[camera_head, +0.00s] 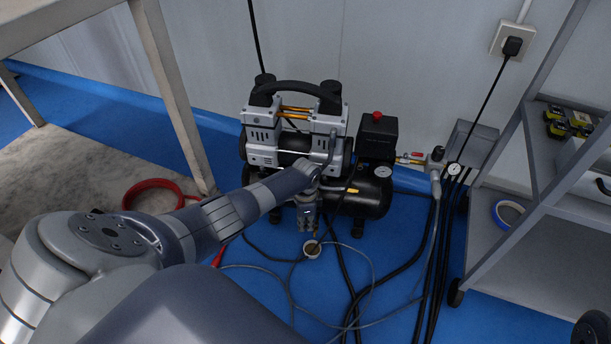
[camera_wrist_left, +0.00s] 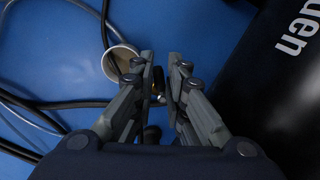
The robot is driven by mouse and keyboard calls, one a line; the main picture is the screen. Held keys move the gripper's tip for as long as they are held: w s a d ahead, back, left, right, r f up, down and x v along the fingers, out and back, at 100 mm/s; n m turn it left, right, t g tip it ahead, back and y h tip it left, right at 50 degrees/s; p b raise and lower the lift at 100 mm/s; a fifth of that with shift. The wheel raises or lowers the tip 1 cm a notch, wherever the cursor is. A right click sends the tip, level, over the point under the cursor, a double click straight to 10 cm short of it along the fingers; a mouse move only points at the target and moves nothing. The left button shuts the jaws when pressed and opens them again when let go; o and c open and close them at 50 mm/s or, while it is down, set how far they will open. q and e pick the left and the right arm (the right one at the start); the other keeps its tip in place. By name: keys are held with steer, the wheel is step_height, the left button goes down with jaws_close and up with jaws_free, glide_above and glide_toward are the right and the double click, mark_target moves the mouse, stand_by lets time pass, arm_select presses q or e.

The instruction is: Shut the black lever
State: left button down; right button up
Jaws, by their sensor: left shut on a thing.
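The air compressor has a silver twin-head motor (camera_head: 265,138) on top and a black tank (camera_head: 372,198) below. The tank, with white lettering, also fills the right of the left wrist view (camera_wrist_left: 285,110). My left gripper (camera_head: 310,230) points down at the front of the compressor, low beside the tank. In the left wrist view its fingers (camera_wrist_left: 161,78) are nearly together on a small dark piece with a brass part (camera_wrist_left: 157,88), which looks like the black lever. The fingers hide most of the lever, so its angle cannot be told. My right gripper is out of view.
A small round cup (camera_head: 312,250) stands on the blue floor just below the gripper. Black hoses (camera_head: 402,262) and thin cables lie across the floor. A grey shelf cart (camera_head: 500,235) stands at the right, a table leg (camera_head: 178,95) at the left, and the wall behind.

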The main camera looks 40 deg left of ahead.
arm_select(q)
steer(key=shift+s+d, duration=0.1)
steer(key=shift+d, duration=0.25)
steer(key=c, duration=1.7)
jaws_free()
steer(key=shift+o, duration=0.2)
steer(key=shift+a, duration=0.2)
